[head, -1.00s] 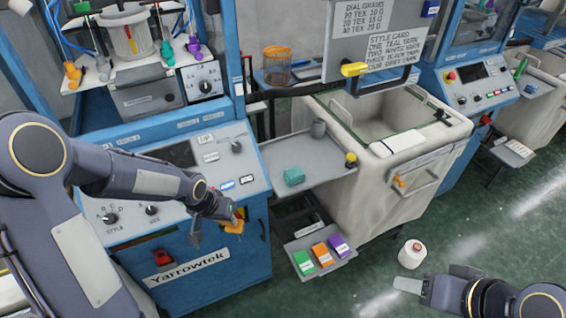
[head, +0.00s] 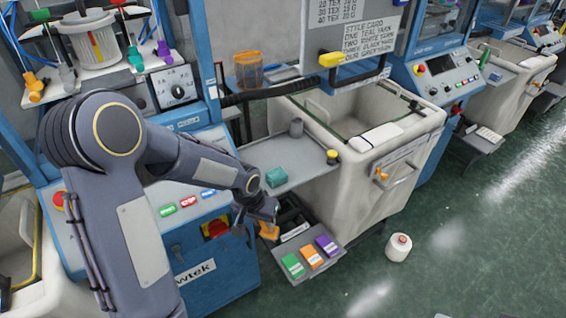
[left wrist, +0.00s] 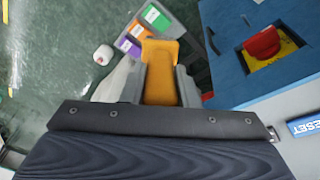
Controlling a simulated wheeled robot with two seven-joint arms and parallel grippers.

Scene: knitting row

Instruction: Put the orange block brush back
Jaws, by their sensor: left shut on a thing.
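The orange block brush (head: 268,231) is in my left gripper (head: 262,222), in front of the blue machine's right edge and just left of and above a low grey tray (head: 271,253). In the left wrist view the brush (left wrist: 160,80) lies between the two grey fingers, which are shut on it, and its far end sticks out past them. The tray bears a green patch (head: 293,265), an orange patch (head: 312,257) and a purple patch (head: 327,245), each with a small white label. My right gripper is out of view.
A large pale bin (head: 340,190) stands behind.

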